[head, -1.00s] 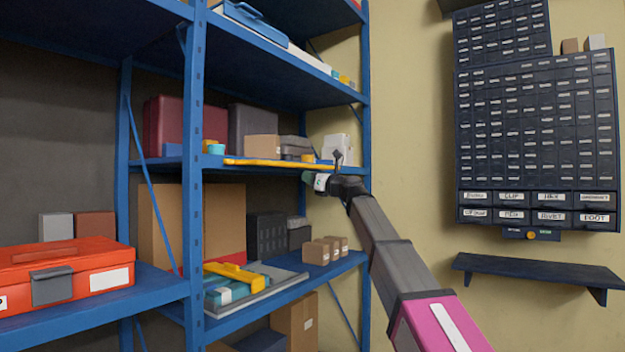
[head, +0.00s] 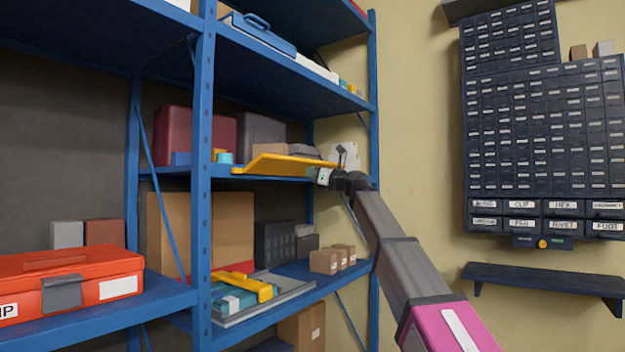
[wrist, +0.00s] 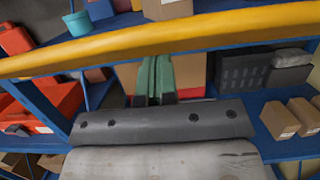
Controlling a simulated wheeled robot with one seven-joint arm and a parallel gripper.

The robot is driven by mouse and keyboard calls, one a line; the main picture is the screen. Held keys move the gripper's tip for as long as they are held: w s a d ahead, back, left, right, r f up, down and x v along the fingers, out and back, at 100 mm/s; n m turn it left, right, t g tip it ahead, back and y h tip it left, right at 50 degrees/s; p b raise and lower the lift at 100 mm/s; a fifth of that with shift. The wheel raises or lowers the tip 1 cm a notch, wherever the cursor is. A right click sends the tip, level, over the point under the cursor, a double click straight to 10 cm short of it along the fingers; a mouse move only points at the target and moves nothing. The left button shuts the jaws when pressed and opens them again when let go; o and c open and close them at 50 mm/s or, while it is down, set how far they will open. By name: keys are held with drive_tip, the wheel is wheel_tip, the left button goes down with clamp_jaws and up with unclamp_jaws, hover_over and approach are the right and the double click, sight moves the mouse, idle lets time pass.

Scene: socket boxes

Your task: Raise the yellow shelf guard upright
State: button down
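The yellow shelf guard (head: 285,162) is a long bar at the front of the middle shelf. It is partly raised, with its visible face tilted rather than upright. My gripper (head: 325,176) is at the guard's right end, at its front edge. In the wrist view the guard (wrist: 150,38) runs across the top, just beyond my fingertips (wrist: 154,62). The two greenish fingers are side by side, close together, with nothing visible between them. Whether they touch the guard's underside I cannot tell.
The blue rack's upright (head: 202,180) stands left of the guard. The shelf behind holds a dark red case (head: 208,131), a grey case (head: 262,138) and a teal tub (head: 225,157). Small cartons (head: 325,262) sit on the shelf below. A drawer cabinet (head: 540,130) hangs at right.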

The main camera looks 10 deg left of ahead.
drive_tip(key=shift+w+a+r, duration=0.1)
drive_tip(key=shift+a+r, duration=0.15)
drive_tip(key=shift+r, duration=0.65)
drive_tip(key=shift+w+a+r, duration=0.1)
drive_tip(key=shift+a+r, duration=0.15)
drive_tip(key=shift+r, duration=0.6)
drive_tip(key=shift+w+a+r, duration=0.1)
drive_tip(key=shift+a+r, duration=0.15)
drive_tip(key=shift+r, duration=0.65)
drive_tip(key=shift+f+x, duration=0.2)
drive_tip(key=shift+x, duration=1.1)
drive_tip(key=s+d, duration=0.4)
drive_tip(key=d, duration=0.5)
drive_tip(key=shift+d, duration=0.15)
drive_tip(key=shift+f, duration=0.1)
